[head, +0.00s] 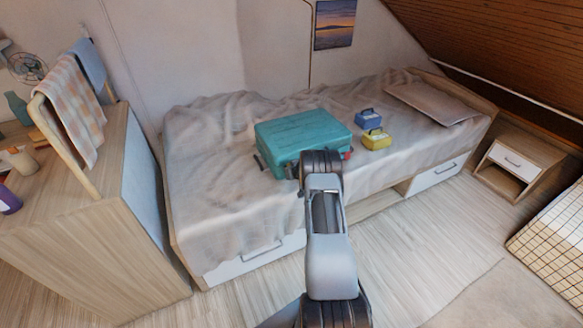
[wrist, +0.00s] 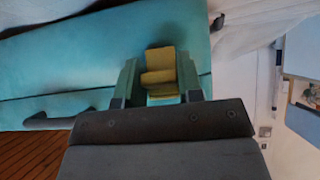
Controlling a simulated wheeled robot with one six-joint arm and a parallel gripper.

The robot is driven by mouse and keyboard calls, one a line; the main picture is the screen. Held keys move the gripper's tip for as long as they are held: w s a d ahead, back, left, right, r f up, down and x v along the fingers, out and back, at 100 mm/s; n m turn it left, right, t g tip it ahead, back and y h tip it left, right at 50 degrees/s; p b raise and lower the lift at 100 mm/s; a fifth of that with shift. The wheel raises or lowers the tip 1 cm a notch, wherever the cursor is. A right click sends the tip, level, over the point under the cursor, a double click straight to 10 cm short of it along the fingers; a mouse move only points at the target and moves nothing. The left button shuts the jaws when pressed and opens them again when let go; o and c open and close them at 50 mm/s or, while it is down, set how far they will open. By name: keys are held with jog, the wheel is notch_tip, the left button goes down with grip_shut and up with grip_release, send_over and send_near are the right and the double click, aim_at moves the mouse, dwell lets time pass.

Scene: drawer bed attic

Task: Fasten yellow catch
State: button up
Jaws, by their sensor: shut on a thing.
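A teal case (head: 303,135) lies shut-looking on the bed, and its teal side fills much of the wrist view (wrist: 60,60). The yellow catch (wrist: 160,66) is a stepped yellow piece on the case's side. My gripper (wrist: 159,80) has one finger on each side of the catch and is shut on it. I cannot tell whether the catch is fastened. In the head view my arm hides the catch and the fingertips. A dark handle (wrist: 55,122) sticks out from the case. A small red part (head: 347,155) shows at the case's right.
A blue box (head: 368,117) and a yellow box (head: 377,139) stand on the bed right of the case. A cabinet (head: 85,245) stands at the left and a nightstand (head: 520,160) at the right. Open floor (head: 420,240) lies in front of the bed.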

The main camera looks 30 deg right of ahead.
dwell(0.4)
jog(key=o, duration=0.9)
jog(key=shift+o, duration=0.2)
jog(key=v, duration=1.3)
jog(key=shift+s+r+p, duration=0.2)
jog(key=shift+s+p, duration=0.15)
